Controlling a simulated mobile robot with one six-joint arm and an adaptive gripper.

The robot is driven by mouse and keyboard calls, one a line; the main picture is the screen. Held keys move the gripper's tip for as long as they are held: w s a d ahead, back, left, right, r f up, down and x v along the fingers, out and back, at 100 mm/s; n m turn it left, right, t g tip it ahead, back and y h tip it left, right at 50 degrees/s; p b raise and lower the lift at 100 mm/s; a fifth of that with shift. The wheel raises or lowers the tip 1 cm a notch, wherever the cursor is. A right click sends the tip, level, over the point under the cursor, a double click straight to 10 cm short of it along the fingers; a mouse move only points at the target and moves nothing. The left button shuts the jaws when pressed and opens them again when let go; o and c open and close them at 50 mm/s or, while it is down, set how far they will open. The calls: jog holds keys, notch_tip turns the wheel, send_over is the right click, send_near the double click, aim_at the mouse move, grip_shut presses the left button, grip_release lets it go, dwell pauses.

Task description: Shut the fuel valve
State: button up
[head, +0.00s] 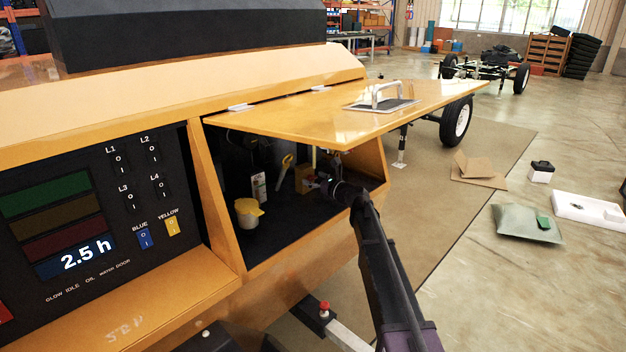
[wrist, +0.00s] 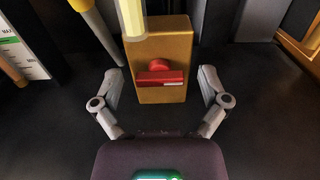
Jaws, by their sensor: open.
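The fuel valve shows in the wrist view as a red handle (wrist: 161,77) lying crosswise on a brass-coloured block (wrist: 160,47). A pale yellow rod or pipe (wrist: 132,18) comes down in front of the block's upper left. My gripper (wrist: 160,88) is open, one finger on each side of the block and handle, with gaps on both sides. In the head view my gripper is inside the open compartment under the raised door, mostly hidden by my arm. The block (head: 305,179) shows there just left of my wrist; the red handle cannot be made out.
The raised yellow door (head: 360,112) hangs over my arm. A yellow-capped container (head: 248,212), a dipstick-like yellow handle (head: 287,162) and a labelled white item (head: 259,186) stand left in the compartment. The control panel (head: 95,205) is farther left.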

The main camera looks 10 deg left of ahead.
jog(key=c, duration=1.2)
jog(key=shift+o, duration=0.2)
jog(key=shift+n, duration=0.4)
jog(key=n, duration=0.3)
jog(key=shift+n, duration=0.3)
jog(key=n, duration=0.4)
jog(key=shift+a, duration=0.1)
jog(key=n, duration=0.5)
jog(key=shift+f, duration=0.1)
jog(key=n, duration=0.4)
jog(key=shift+n, duration=0.4)
jog(key=shift+f, duration=0.1)
